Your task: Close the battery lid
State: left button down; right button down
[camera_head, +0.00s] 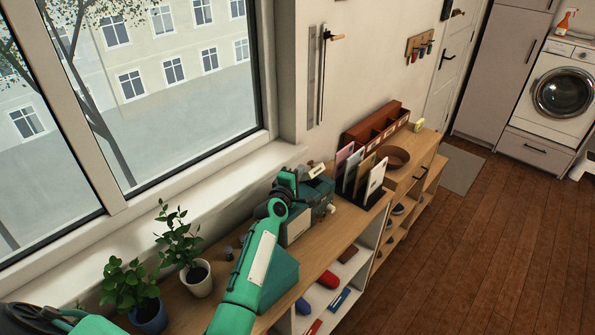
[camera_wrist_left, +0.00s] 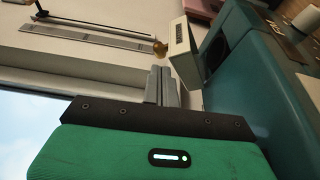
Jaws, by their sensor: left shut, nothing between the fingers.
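A teal device (camera_head: 318,190) stands on the wooden sideboard, partly hidden behind my left arm. Its cream battery lid (camera_head: 316,170) stands open at its upper left. In the left wrist view the lid (camera_wrist_left: 183,53) is a labelled flap swung out from the teal device (camera_wrist_left: 238,62), beside a dark opening (camera_wrist_left: 215,52). My left gripper (camera_wrist_left: 162,72) is shut and empty, its grey fingers just left of the lid. I cannot tell whether they touch it. In the head view the left gripper (camera_head: 300,173) is small and close to the lid. My right gripper is not in view.
A letter rack (camera_head: 366,183), a brown bowl (camera_head: 395,158) and a reddish organizer (camera_head: 376,126) stand farther along the sideboard. Two potted plants (camera_head: 197,276) are at the near left by the window. A metal rail (camera_head: 320,80) hangs on the wall behind.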

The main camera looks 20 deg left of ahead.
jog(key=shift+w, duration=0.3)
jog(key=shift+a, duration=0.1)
